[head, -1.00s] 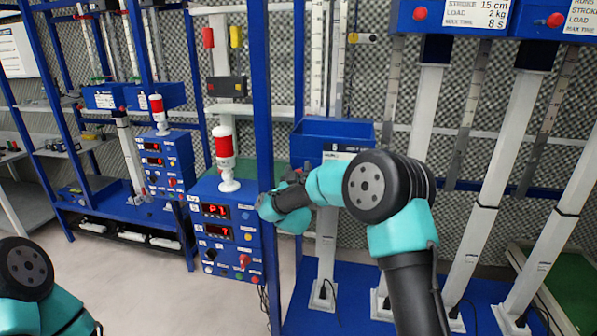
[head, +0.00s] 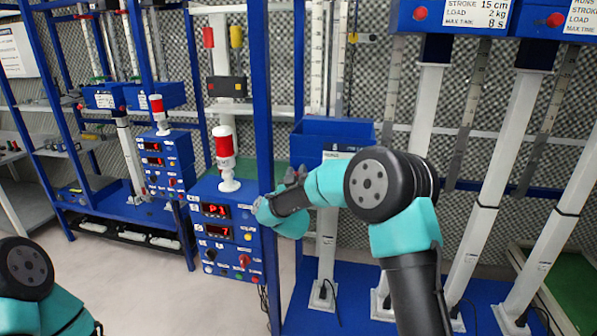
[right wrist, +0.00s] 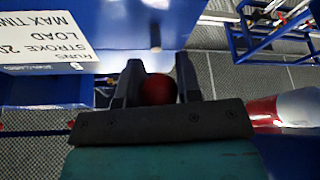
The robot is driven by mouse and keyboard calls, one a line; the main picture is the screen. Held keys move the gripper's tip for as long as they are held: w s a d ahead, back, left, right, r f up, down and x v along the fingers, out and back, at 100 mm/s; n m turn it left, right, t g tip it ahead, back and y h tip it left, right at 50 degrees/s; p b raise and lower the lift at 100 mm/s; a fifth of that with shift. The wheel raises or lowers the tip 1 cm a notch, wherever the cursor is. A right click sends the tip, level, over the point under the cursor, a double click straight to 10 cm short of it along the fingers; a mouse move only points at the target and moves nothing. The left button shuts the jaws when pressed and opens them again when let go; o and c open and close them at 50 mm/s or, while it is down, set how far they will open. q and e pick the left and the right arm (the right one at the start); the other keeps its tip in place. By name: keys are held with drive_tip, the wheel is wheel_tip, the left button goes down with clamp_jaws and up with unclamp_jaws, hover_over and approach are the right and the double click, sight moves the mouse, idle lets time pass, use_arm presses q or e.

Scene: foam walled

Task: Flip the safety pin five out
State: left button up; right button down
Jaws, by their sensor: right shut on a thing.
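My right gripper (right wrist: 158,88) has its dark fingers on either side of a dark red round knob (right wrist: 158,92) and is shut on it. This looks like the safety pin's knob; the rest of the pin is hidden. It sits close to the blue box of a test station, whose upside-down label (right wrist: 45,40) shows in the right wrist view. My left gripper is out of view.
A blue control box (head: 228,235) with red displays and a red-white beacon (head: 225,158) stands just left of my right gripper. A blue upright post (head: 263,110) is close beside it. White columns (head: 485,190) stand to the right.

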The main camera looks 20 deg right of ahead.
drive_tip(key=shift+s+a, duration=0.35)
drive_tip(key=shift+s, duration=0.25)
drive_tip(key=c, duration=0.8)
unclamp_jaws()
drive_tip(key=shift+s, duration=0.15)
drive_tip(key=v, duration=1.7)
drive_tip(key=shift+s+f, duration=0.1)
